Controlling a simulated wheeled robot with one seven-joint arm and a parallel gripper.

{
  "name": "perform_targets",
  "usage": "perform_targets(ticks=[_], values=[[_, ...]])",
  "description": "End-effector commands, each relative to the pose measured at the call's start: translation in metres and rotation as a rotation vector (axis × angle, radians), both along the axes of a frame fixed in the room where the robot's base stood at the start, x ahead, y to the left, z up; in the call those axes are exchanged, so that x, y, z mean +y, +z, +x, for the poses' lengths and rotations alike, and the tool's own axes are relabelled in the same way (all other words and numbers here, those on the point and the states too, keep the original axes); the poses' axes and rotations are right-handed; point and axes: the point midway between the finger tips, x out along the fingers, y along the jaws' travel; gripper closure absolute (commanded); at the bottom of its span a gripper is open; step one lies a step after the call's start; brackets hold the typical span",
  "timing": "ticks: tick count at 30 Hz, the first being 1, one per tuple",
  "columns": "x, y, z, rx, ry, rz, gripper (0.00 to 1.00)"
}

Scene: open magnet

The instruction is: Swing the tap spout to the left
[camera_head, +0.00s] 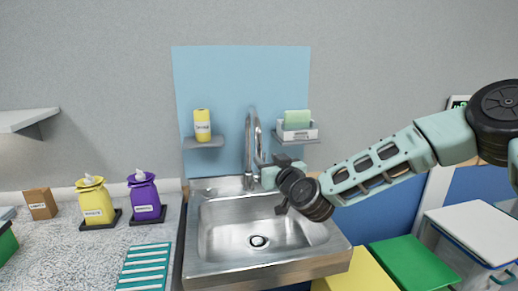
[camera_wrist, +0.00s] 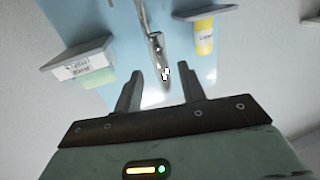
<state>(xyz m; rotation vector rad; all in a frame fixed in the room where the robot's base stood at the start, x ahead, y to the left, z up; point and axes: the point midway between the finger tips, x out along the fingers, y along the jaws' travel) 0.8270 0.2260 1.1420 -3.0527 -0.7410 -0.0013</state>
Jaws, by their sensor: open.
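The metal tap (camera_head: 249,150) rises behind the sink, and its curved spout (camera_head: 258,140) hangs down on the right of the upright. My gripper (camera_head: 268,174) is beside the lower end of the spout, over the sink's back edge; its fingers are hard to make out there. In the wrist view my gripper (camera_wrist: 160,83) is open, with its two fingers apart and nothing held. The spout (camera_wrist: 157,50) shows between and beyond the fingertips in that view. I see no clear contact.
The steel sink (camera_head: 215,240) lies below. A shelf (camera_head: 205,143) with a yellow bottle (camera_head: 202,122) is left of the tap. Another shelf (camera_head: 305,138) with a box and green sponge (camera_head: 297,117) is close on the right. The basin is empty.

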Motion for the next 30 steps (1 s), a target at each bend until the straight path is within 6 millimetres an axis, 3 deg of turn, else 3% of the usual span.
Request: perform_targets(ticks=[3, 10, 24, 29, 30], values=[[0.011, 0.002, 0.021, 0.003, -0.001, 0.003, 0.6], [0.026, 0.001, 0.049, 0.001, -0.001, 0.002, 0.6], [0.031, 0.0, 0.06, 0.001, 0.0, 0.0, 0.6], [0.031, 0.0, 0.06, 0.001, 0.0, 0.0, 1.0], [0.031, 0.0, 0.06, 0.001, 0.0, 0.0, 1.0]])
